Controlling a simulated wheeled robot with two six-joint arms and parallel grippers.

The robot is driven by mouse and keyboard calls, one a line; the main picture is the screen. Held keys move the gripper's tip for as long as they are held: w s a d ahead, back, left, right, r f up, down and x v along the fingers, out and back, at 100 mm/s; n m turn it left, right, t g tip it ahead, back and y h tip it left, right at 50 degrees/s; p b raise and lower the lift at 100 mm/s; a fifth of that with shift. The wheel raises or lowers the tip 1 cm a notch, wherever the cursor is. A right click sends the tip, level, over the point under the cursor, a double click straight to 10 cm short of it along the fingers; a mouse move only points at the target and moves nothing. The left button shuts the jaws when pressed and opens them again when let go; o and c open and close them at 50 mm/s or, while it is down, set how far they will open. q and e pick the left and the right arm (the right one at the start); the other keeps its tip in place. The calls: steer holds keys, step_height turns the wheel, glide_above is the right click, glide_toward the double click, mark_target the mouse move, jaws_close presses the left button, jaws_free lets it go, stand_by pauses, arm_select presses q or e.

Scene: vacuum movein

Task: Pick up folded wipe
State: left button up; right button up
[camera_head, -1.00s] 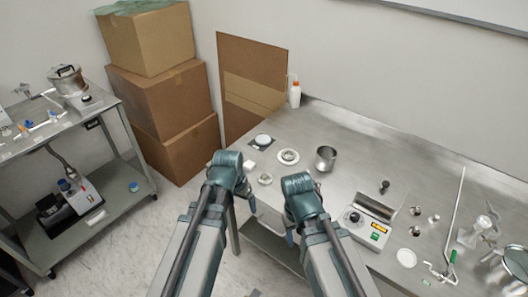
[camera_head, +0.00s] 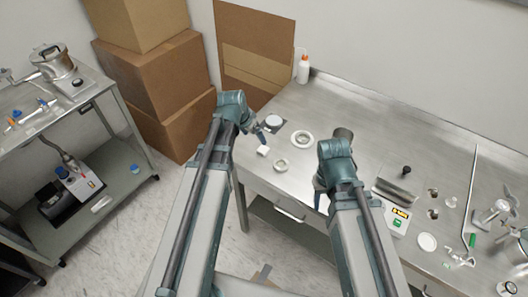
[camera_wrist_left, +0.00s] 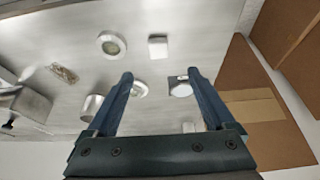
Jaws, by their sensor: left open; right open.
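The folded wipe (camera_head: 263,150) is a small white square lying flat near the left front corner of the steel table. It also shows in the left wrist view (camera_wrist_left: 158,46), beyond and roughly between my fingertips. My left gripper (camera_head: 262,131) is above the table's left end, close to the wipe in the picture and not touching it. In the left wrist view its two fingers (camera_wrist_left: 160,75) are spread with nothing held. My right gripper (camera_head: 318,197) hangs near the table's front edge, partly hidden by its own arm, holding nothing visible.
Near the wipe are a small ring fitting (camera_head: 281,165), a white-rimmed ring (camera_head: 302,139) and a disc on a dark square (camera_head: 274,121). A metal cup (camera_head: 343,134) is partly hidden behind my right arm. Cardboard boxes (camera_head: 160,75) stand left; a white bottle (camera_head: 303,70) stands behind.

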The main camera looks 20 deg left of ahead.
arm_select(q)
steer(key=b, duration=0.6)
glide_toward(263, 149)
steer(key=x, duration=0.2)
steer(key=shift+w+a+f, duration=0.1)
steer(key=shift+f, duration=0.3)
steer(key=shift+w+f, duration=0.15)
steer(key=shift+f, duration=0.1)
steer(key=shift+f, duration=0.1)
steer(key=b+x, duration=0.5)
steer(key=shift+d+f, duration=0.1)
steer(key=shift+d, duration=0.15)
jaws_close()
